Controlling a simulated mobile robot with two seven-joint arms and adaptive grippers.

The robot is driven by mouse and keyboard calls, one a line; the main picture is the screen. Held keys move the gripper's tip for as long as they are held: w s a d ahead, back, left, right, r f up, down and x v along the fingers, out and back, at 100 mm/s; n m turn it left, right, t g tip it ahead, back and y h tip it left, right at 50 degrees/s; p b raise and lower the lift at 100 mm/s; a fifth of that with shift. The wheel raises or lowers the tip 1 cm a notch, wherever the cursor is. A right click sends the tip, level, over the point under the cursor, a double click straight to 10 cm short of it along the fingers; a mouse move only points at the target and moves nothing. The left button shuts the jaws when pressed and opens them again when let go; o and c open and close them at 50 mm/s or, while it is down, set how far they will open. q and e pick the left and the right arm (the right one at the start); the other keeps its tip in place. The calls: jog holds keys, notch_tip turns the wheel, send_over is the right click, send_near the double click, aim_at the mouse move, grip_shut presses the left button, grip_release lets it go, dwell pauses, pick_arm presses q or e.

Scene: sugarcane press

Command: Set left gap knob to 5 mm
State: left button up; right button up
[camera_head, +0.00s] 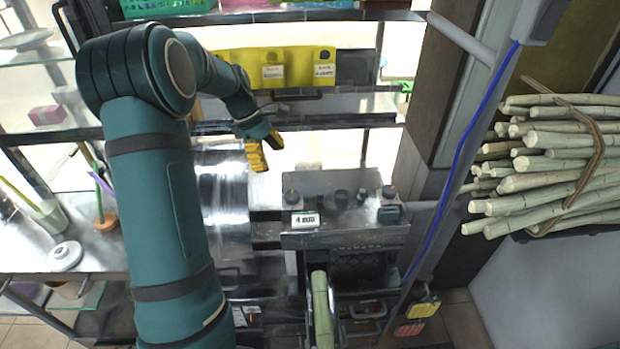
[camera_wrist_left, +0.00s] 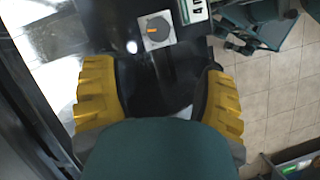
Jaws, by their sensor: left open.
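The left gap knob (camera_head: 291,197) is a small dark round knob on top of the grey press (camera_head: 330,240), at its left end. In the left wrist view the knob (camera_wrist_left: 155,30) is grey with an orange mark and sits on a light square plate. A white display (camera_head: 305,220) beside it reads 4 mm; part of the display also shows in the wrist view (camera_wrist_left: 196,11). My left gripper (camera_head: 265,150) has yellow fingers. It is open and empty, above and a little left of the knob in the head view, not touching it. My right gripper is not in view.
A green cane (camera_head: 321,308) lies in front of the press. Bundled canes (camera_head: 560,160) are at the right. A yellow panel (camera_head: 270,66) is behind, and a post with a blue cable (camera_head: 465,150) stands right of the press.

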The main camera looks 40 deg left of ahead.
aim_at(292, 194)
pick_arm(q)
jog(key=x, duration=1.3)
jog(key=shift+w+d+b, duration=0.1)
jog(key=shift+w+b, duration=0.1)
jog(key=shift+b, duration=0.2)
jog(key=c, duration=1.2)
